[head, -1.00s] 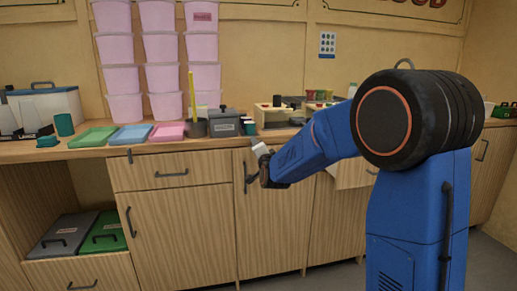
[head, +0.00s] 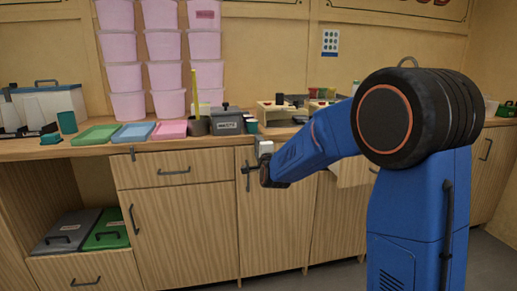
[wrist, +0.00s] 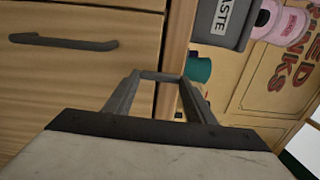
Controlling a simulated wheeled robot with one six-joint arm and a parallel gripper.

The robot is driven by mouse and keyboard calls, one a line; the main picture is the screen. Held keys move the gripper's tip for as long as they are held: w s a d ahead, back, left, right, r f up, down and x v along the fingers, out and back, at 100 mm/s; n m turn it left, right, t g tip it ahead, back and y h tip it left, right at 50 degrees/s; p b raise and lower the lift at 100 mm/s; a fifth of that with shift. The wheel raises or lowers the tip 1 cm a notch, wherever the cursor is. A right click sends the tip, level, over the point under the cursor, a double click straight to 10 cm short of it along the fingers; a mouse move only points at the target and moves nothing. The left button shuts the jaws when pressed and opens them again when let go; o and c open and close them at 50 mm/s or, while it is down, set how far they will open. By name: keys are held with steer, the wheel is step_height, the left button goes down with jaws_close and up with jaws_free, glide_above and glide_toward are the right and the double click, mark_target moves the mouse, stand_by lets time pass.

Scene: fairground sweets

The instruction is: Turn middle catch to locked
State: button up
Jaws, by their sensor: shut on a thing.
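In the wrist view a small grey bar, the middle catch (wrist: 160,76), spans the space between my fingertips beside the cabinet front's upper edge. My gripper (wrist: 160,88) is shut on it. In the head view my gripper (head: 254,169) is at the cabinet front just below the counter edge, close to a door handle (head: 247,180). The catch is hidden or too small there, so its exact angle cannot be told. Another dark catch (head: 132,154) hangs at the left drawer's top edge.
On the counter (head: 60,151) above stand a grey waste bin (head: 226,122), coloured trays and pink tubs (head: 160,47). The floor before the cabinets is mostly out of view.

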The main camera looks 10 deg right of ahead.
steer(key=shift+f, duration=0.1)
steer(key=o, duration=1)
steer(key=shift+o, duration=0.2)
steer(key=s, duration=1.7)
steer(key=shift+s, duration=0.2)
steer(key=s+d+f+n+g, duration=0.2)
steer(key=s+f+n+g, duration=0.2)
steer(key=s, duration=0.9)
steer(key=s+d+f+n+g, duration=0.3)
steer(key=s+n, duration=0.5)
steer(key=s, duration=0.5)
steer(key=s+d+f+n+g, duration=0.3)
steer(key=s+n+g, duration=0.3)
steer(key=s, duration=0.7)
steer(key=shift+f, duration=0.9)
